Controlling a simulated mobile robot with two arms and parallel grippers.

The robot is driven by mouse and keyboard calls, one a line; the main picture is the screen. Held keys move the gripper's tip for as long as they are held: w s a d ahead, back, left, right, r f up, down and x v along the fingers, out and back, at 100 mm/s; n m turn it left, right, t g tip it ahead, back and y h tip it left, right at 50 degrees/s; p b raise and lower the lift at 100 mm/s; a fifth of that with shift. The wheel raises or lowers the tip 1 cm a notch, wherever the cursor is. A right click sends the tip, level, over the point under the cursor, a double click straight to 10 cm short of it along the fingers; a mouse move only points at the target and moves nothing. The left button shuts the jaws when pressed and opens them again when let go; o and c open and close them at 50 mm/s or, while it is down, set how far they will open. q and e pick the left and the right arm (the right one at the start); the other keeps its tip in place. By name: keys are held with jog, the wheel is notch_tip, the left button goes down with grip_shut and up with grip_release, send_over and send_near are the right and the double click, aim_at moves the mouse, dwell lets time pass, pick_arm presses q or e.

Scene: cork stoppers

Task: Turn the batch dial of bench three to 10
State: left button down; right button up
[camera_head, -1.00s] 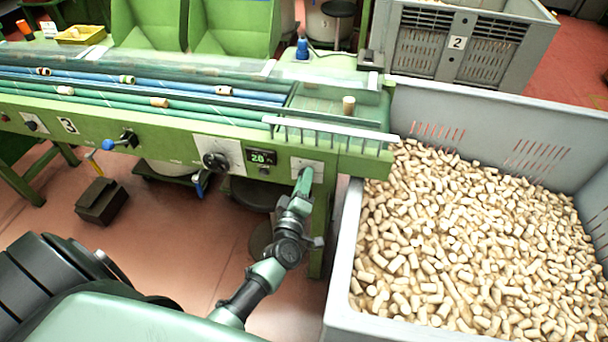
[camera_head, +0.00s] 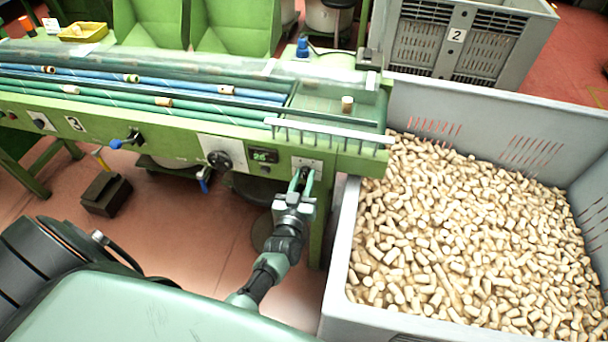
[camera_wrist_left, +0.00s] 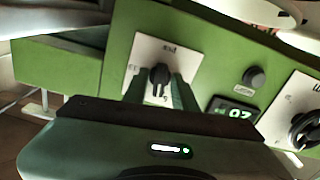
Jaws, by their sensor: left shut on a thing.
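Bench three is the green machine marked with a 3 plate (camera_head: 75,124). Its front panel has a large black round dial (camera_head: 219,160) on a white plate, and a small lit display (camera_head: 264,156) that seems to read 26. Right of the display is a smaller white plate (camera_head: 308,163) with a black knob (camera_wrist_left: 160,74). My left gripper (camera_head: 303,175) is shut on this knob, its fingers on either side of it in the left wrist view. The wrist view also shows the display (camera_wrist_left: 236,113), tilted and hard to read. I see no right gripper.
A grey bin full of corks (camera_head: 347,250) stands close to the right of my left arm. A blue-knobbed lever (camera_head: 126,141) sticks out of the panel farther left. A dark block (camera_head: 105,194) lies on the floor. Another bin, marked 2 (camera_head: 455,42), stands behind.

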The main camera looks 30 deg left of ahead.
pick_arm(q)
jog(key=m+p, duration=0.1)
jog(key=m, duration=0.3)
jog(key=shift+f, duration=0.1)
jog(key=shift+m, duration=1.7)
jog(key=c, duration=1.4)
grip_release()
jog(key=shift+c, duration=0.2)
